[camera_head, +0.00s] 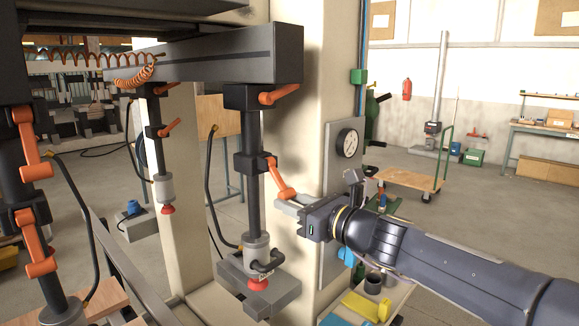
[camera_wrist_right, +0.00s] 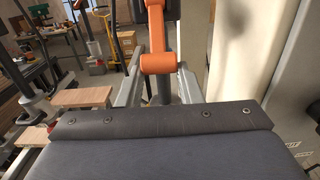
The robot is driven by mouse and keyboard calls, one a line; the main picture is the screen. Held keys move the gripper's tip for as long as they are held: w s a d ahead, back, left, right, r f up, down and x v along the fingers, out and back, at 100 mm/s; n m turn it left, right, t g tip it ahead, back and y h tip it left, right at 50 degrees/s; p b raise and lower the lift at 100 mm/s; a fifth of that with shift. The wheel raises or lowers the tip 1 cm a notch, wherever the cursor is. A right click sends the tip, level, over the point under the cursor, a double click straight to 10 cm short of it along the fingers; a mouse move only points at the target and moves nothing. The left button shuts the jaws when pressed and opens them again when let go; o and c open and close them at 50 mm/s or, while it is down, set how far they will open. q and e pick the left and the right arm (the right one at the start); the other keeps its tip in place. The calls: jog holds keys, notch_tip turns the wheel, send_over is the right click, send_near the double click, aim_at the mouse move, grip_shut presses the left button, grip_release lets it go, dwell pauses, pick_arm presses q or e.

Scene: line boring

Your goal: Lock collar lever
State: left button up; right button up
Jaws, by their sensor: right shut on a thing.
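An orange lever (camera_head: 279,179) angles down to the right from a dark collar (camera_head: 247,164) on a vertical post (camera_head: 253,207). My right gripper (camera_head: 286,201) reaches in from the right and is shut on the lever's lower end. In the right wrist view the orange lever (camera_wrist_right: 158,62) stands between the two grey fingers. Another orange lever (camera_head: 280,94) sits higher, on the upper collar below the dark beam (camera_head: 210,60). My left gripper is not in view.
A second post with orange levers (camera_head: 170,127) hangs farther left, and more orange levers (camera_head: 36,245) stand at the near left. A pale column (camera_head: 300,140) with a gauge (camera_head: 348,142) rises behind my gripper. A yellow object (camera_head: 366,306) and a cart (camera_head: 405,180) are to the right.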

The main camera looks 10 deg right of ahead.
jog(key=shift+f, duration=0.15)
jog(key=shift+w+a+f+b, duration=0.4)
jog(key=shift+w+a+b, duration=0.05)
jog(key=shift+w+b, duration=0.1)
jog(key=shift+w+a, duration=0.1)
jog(key=shift+w+a+f+b, duration=0.2)
jog(key=shift+w+a+b, duration=0.15)
jog(key=shift+w, duration=0.1)
jog(key=o, duration=0.9)
jog(key=shift+d, duration=0.1)
